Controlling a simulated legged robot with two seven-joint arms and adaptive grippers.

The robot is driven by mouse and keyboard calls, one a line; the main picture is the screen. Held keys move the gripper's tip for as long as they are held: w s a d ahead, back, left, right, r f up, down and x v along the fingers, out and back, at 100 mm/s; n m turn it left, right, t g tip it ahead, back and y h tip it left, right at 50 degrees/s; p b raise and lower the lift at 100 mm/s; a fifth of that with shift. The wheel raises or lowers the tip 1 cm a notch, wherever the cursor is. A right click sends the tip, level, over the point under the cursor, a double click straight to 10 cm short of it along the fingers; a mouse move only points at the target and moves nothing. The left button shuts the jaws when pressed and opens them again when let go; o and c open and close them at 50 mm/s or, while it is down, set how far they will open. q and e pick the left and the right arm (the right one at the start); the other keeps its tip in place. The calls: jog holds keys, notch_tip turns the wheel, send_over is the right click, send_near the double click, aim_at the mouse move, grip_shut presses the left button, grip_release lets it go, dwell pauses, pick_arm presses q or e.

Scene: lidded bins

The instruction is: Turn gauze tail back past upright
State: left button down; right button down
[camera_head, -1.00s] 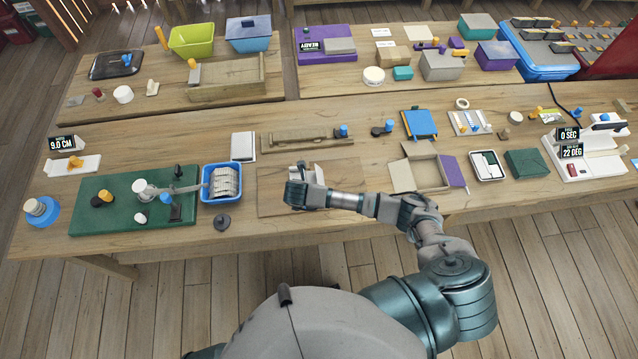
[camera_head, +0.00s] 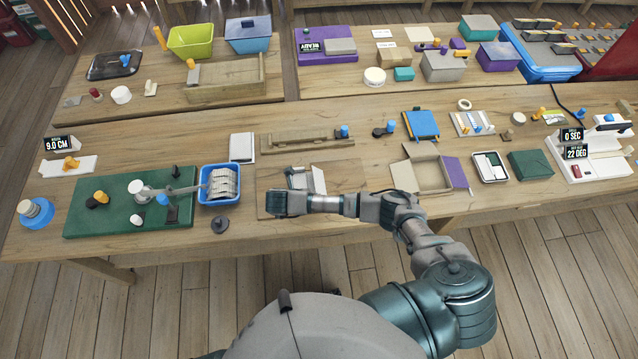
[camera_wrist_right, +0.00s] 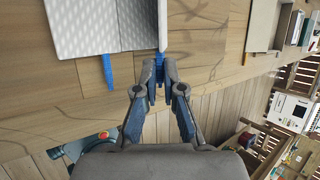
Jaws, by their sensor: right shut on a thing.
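The white gauze (camera_head: 317,180) is on a wooden board in the head view, with a pale flap that looks raised. In the right wrist view the gauze (camera_wrist_right: 88,25) has a dotted white face at the upper left. A narrow tail (camera_wrist_right: 163,22) is seen nearly edge-on at its right side, so its exact tilt is hard to tell. My right gripper (camera_wrist_right: 158,78) is shut on the blue tab (camera_wrist_right: 160,57) at the tail's near end; it also shows in the head view (camera_head: 283,203), fingers largely hidden. A second blue tab (camera_wrist_right: 107,72) sticks out from the gauze's near edge. My left gripper is out of view.
The wooden board (camera_head: 345,178) lies under the gauze. A blue tray (camera_head: 203,197) and green mat (camera_head: 80,222) are to the left. An open cardboard box (camera_head: 430,175) is right; a wooden rail (camera_head: 300,142) is behind.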

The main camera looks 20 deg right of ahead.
jog(key=shift+s+f+h+b, duration=0.1)
jog(key=shift+f+h+b, duration=0.3)
jog(key=shift+f, duration=0.2)
jog(key=shift+a+f+h, duration=0.1)
jog(key=shift+f+h, duration=0.1)
jog(key=shift+h, duration=0.2)
jog(key=shift+r, duration=0.1)
jog(key=shift+a+h+p, duration=0.15)
jog(key=shift+h+p, duration=0.15)
jog(key=shift+p, duration=0.15)
jog(key=shift+w+a+f+n+h, duration=0.1)
jog(key=shift+w+f+n+h, duration=0.1)
jog(key=shift+f+n+h, duration=0.25)
jog(key=c, duration=1.2)
grip_release()
jog(key=shift+a+r, duration=0.1)
